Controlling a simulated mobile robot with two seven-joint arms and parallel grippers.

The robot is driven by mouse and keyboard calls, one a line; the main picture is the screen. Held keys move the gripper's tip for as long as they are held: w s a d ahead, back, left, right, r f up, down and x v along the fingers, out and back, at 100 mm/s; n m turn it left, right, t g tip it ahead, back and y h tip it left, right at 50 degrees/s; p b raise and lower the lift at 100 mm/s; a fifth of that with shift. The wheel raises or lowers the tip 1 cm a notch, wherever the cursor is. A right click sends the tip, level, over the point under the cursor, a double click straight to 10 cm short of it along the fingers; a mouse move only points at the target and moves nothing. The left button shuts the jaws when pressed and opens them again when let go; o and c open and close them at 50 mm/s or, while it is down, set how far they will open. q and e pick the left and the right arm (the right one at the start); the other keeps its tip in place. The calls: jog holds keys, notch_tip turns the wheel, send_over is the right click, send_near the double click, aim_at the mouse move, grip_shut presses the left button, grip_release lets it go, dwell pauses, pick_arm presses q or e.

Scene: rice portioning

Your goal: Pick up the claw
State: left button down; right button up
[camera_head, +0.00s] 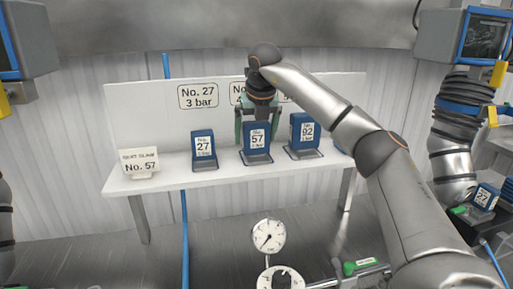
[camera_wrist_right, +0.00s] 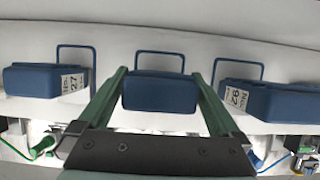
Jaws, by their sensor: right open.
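Three blue blocks with number labels stand in a row on a white shelf (camera_head: 165,184): No. 27 (camera_head: 204,146), No. 57 (camera_head: 256,140) and No. 92 (camera_head: 303,132). My right gripper (camera_head: 257,120) points down over block No. 57, with one green finger on each side of it. In the right wrist view, the fingers (camera_wrist_right: 160,76) are apart and the middle blue block (camera_wrist_right: 160,92) lies between them. Whether the fingers touch it is unclear. A small sign (camera_head: 140,162) reading No. 57 stands at the shelf's left end. My left gripper is out of view.
Blocks No. 27 (camera_wrist_right: 45,80) and No. 92 (camera_wrist_right: 270,100) flank the gripper closely. A white back panel (camera_head: 150,115) rises behind the row. A pressure gauge (camera_head: 268,236) stands in front. Another labelled blue block (camera_head: 485,196) is on equipment at the right.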

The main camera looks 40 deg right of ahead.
jog(key=shift+c, duration=0.4)
jog(key=shift+r, duration=0.15)
grip_shut()
